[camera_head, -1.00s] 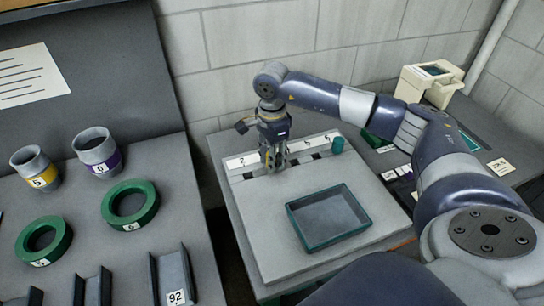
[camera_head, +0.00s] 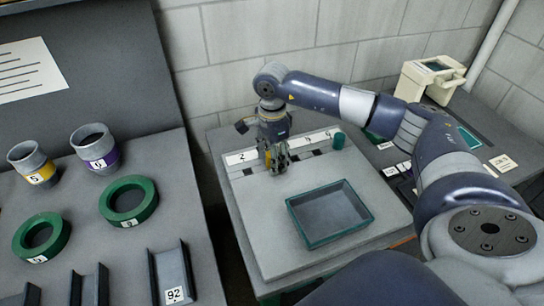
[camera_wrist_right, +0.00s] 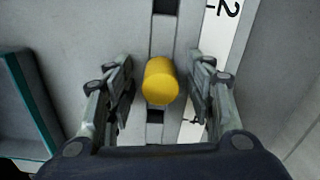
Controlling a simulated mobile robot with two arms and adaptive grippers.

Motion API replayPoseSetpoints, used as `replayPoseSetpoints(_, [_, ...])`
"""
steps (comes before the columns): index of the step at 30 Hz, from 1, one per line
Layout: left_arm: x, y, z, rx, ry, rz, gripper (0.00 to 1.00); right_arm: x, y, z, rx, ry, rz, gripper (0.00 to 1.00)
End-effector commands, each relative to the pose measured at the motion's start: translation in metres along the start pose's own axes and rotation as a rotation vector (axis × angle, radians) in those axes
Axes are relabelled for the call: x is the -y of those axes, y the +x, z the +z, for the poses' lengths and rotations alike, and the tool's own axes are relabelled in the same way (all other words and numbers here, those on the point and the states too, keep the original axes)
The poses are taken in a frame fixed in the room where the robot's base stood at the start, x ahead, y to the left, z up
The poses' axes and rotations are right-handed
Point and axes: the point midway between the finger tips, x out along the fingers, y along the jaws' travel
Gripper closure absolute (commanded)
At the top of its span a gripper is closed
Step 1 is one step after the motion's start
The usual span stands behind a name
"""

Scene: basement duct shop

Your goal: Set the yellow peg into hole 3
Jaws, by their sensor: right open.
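The yellow peg (camera_wrist_right: 160,80) stands between the two fingers of my right gripper (camera_wrist_right: 160,95) in the wrist view. The fingers are open, with a gap on each side of the peg. In the head view my right gripper (camera_head: 273,160) is low over the left part of the hole row, and a bit of yellow shows at its fingers. Dark square holes run in line with the peg, beside a white number strip (camera_head: 241,158). The peg hides what is under it, so I cannot tell whether it sits in a hole, or which one. My left gripper is out of view.
A teal peg (camera_head: 339,140) stands at the right end of the row. An empty teal tray (camera_head: 330,232) lies in front on the grey board (camera_head: 262,225). Rings, collars and channels lie on the left bench (camera_head: 190,215). A beige device (camera_head: 430,78) stands at the back right.

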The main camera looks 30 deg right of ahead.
Motion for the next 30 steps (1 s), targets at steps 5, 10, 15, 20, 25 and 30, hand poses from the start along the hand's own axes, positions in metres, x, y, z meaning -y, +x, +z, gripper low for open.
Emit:
replayPoseSetpoints(5, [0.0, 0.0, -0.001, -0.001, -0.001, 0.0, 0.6, 0.001, -0.021, 0.0, 0.002, 0.001, -0.005, 0.51])
replayPoseSetpoints(10, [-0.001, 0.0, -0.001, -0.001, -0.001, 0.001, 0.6, 0.001, -0.058, 0.0, 0.002, 0.0, -0.006, 0.51])
replayPoseSetpoints(15, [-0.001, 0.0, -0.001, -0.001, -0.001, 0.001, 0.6, 0.001, -0.092, 0.0, 0.001, 0.0, -0.006, 0.51])
replayPoseSetpoints(20, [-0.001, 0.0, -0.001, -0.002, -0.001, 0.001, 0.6, 0.001, -0.112, 0.0, 0.001, 0.0, -0.002, 0.51])
replayPoseSetpoints(25, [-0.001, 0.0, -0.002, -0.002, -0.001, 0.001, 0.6, 0.0, -0.119, 0.0, 0.001, 0.0, -0.002, 0.51])
replayPoseSetpoints(30, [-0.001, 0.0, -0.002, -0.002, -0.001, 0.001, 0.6, 0.0, -0.119, 0.0, 0.001, 0.0, -0.001, 0.51])
